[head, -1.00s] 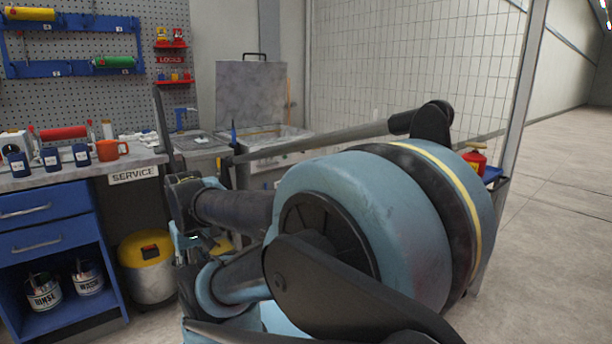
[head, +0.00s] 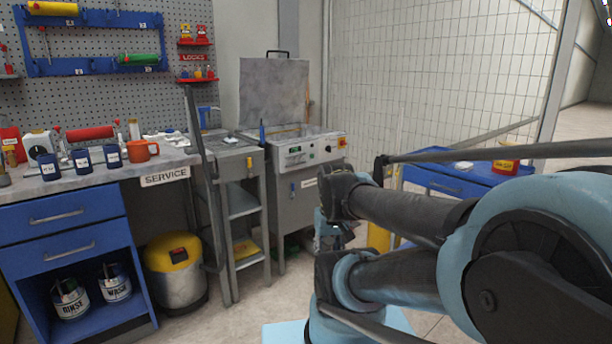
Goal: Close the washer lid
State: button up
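The washer (head: 300,189) is a grey metal cabinet with a control panel (head: 300,153) on its front, against the back wall. Its lid (head: 274,92) is a grey metal sheet with a dark handle (head: 277,53) on its top edge. The lid stands upright at the back of the washer, so the washer is open. My arm fills the lower right, in front of and to the right of the washer. My gripper cannot be made out in the head view.
A service bench (head: 60,194) with blue drawers, blue cups and an orange mug (head: 142,151) stands at the left. A grey stand (head: 240,215) adjoins the washer. A blue cart (head: 455,181) with a red can (head: 505,164) is at the right.

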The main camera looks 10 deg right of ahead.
aim_at(273, 91)
jog(key=z, duration=0.1)
jog(key=i, duration=1)
jog(key=u, duration=0.05)
jog(key=k, duration=1.15)
jog(key=u, duration=0.6)
jog(key=i, duration=2.05)
jog(key=z, duration=0.75)
